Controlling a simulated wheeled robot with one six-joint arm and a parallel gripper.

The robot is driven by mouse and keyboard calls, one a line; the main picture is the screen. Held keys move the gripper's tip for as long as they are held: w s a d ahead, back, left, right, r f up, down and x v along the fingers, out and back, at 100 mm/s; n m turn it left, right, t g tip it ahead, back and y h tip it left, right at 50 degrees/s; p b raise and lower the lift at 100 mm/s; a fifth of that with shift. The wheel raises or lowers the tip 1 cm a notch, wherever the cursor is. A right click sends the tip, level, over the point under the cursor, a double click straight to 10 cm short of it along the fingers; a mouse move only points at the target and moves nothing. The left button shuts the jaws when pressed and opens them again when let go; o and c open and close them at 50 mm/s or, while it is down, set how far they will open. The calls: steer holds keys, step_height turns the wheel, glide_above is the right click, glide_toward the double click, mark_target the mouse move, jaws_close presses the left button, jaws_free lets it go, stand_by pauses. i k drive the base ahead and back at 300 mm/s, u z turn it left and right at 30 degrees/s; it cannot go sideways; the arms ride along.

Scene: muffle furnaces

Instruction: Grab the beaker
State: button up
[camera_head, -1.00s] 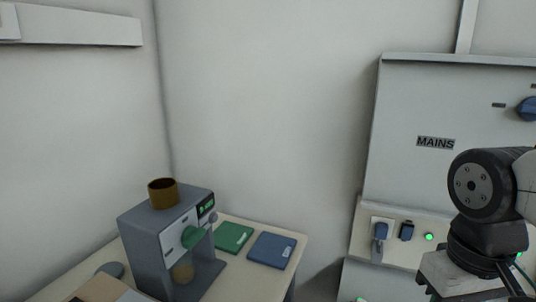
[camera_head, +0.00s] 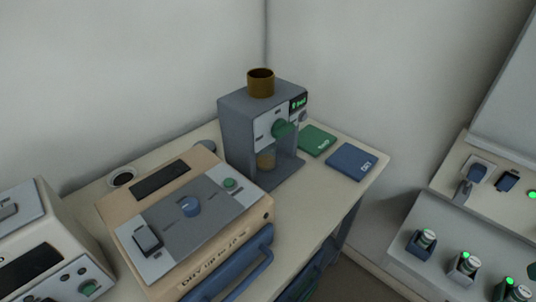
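No clear glass beaker can be made out. A brown, open-topped cylinder (camera_head: 261,84) stands upright on top of a grey machine (camera_head: 238,139) with a green knob and a small lit display. A small tan vessel (camera_head: 266,160) sits in the machine's front opening, partly shaded. I cannot tell whether either one is the beaker. My gripper is not in view.
A tan and grey box with a blue handle (camera_head: 247,266) stands on the table (camera_head: 310,207) in front of the machine. Another box (camera_head: 45,250) is at left. Green (camera_head: 317,139) and blue (camera_head: 352,161) books lie right. A switch panel (camera_head: 452,242) stands beyond a gap.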

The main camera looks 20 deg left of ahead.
mark_target(266, 159)
steer(key=u, duration=0.2)
steer(key=k, duration=0.1)
steer(key=u, duration=0.85)
